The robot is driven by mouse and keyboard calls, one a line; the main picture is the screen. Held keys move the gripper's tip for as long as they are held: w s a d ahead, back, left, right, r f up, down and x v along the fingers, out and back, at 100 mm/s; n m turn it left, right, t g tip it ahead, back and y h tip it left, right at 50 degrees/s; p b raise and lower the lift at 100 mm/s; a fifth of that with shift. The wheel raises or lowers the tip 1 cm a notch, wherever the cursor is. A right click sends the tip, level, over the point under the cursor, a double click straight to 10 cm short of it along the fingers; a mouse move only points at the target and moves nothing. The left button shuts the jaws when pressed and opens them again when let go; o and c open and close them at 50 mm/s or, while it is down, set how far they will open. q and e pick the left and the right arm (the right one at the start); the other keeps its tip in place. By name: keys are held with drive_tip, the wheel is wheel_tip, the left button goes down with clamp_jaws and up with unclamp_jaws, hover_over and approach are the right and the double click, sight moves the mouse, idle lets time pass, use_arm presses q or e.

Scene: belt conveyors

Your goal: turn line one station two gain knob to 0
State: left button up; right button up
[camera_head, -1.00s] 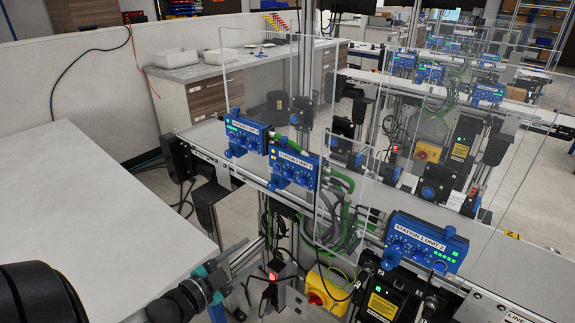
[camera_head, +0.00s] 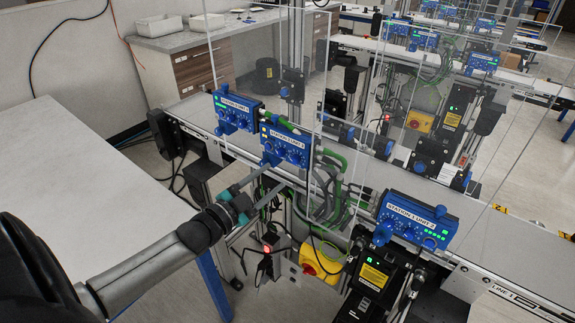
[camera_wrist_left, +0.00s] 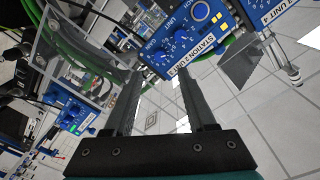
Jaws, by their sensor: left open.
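Blue station units sit along the conveyor. The middle blue unit (camera_head: 285,147) has a row of knobs on its face; in the left wrist view its label appears to read station 2 unit 3 (camera_wrist_left: 190,45), with dark blue knobs with white marks (camera_wrist_left: 180,37). My left gripper (camera_head: 274,178) is open and empty, its fingers reaching up to just below this unit's face. In the wrist view the two fingers (camera_wrist_left: 160,76) are spread apart, with the tips near the unit's lower edge. I cannot tell whether they touch it. Knob settings are too small to read. My right gripper is not in view.
Another blue unit (camera_head: 236,111) adjoins at left, and a station 1 unit (camera_head: 416,220) stands at right. Clear panels (camera_head: 350,70) rise behind the units. A yellow box with a red button (camera_head: 320,262) and green cables hang below. A pale table (camera_head: 60,180) lies left.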

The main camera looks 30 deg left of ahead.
sight(293, 162)
use_arm(q)
drive_tip(key=shift+w+d, duration=0.25)
drive_tip(key=shift+w, duration=1.55)
drive_tip(key=shift+w+d, duration=0.2)
drive_tip(key=shift+w, duration=1.55)
clamp_jaws()
